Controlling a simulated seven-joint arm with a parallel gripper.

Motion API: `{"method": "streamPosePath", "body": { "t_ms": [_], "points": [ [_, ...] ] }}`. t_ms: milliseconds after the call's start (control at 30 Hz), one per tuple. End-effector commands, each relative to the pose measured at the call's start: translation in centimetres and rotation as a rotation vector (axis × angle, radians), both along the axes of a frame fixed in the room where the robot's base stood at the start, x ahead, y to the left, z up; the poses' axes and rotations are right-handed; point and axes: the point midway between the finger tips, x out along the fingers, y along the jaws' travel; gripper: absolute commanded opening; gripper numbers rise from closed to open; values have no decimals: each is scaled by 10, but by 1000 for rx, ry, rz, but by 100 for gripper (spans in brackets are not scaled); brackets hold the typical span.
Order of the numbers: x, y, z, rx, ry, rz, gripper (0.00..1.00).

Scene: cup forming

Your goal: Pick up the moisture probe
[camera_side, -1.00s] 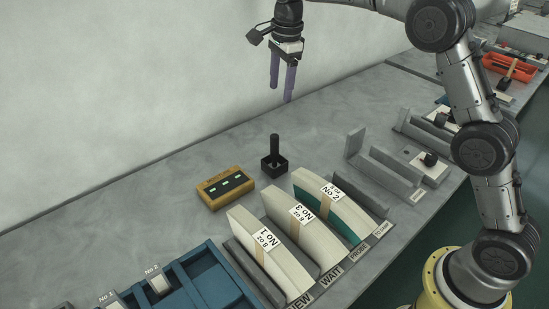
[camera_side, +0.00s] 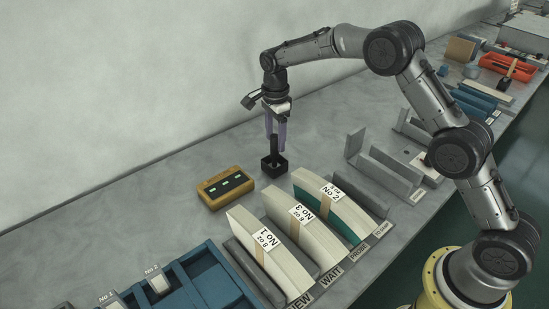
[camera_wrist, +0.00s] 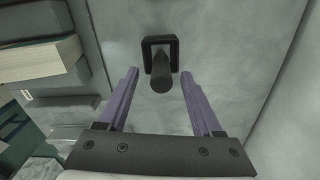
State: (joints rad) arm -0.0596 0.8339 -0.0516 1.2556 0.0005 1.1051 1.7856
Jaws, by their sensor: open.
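The moisture probe (camera_side: 274,146) is a black upright handle standing in a square black holder (camera_side: 274,166) on the grey bench. In the wrist view the probe (camera_wrist: 161,78) shows end-on, with the holder (camera_wrist: 147,46) around its base. My gripper (camera_side: 275,137) has purple fingers and points down at the probe's upper part. In the wrist view my gripper (camera_wrist: 160,78) is open, one finger on each side of the probe's handle, with visible gaps. No contact shows. The probe's lower end is hidden inside the holder.
A yellow meter box (camera_side: 226,188) with green displays stands left of the holder. Labelled stacks of cup blanks (camera_side: 300,235) stand in a grey rack in front. A blue rack (camera_side: 205,285) is at lower left. Grey brackets (camera_side: 385,170) stand to the right. The bench behind the holder is clear.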

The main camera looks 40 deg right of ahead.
Motion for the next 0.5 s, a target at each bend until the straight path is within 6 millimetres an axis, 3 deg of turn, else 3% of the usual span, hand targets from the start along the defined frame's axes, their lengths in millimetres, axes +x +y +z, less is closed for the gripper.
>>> {"method": "streamPosePath", "body": {
  "t_ms": [233,500],
  "points": [
    [1,2,-36,-1,3,0,67],
    [2,2,-48,0,1,0,67]
  ]
}}
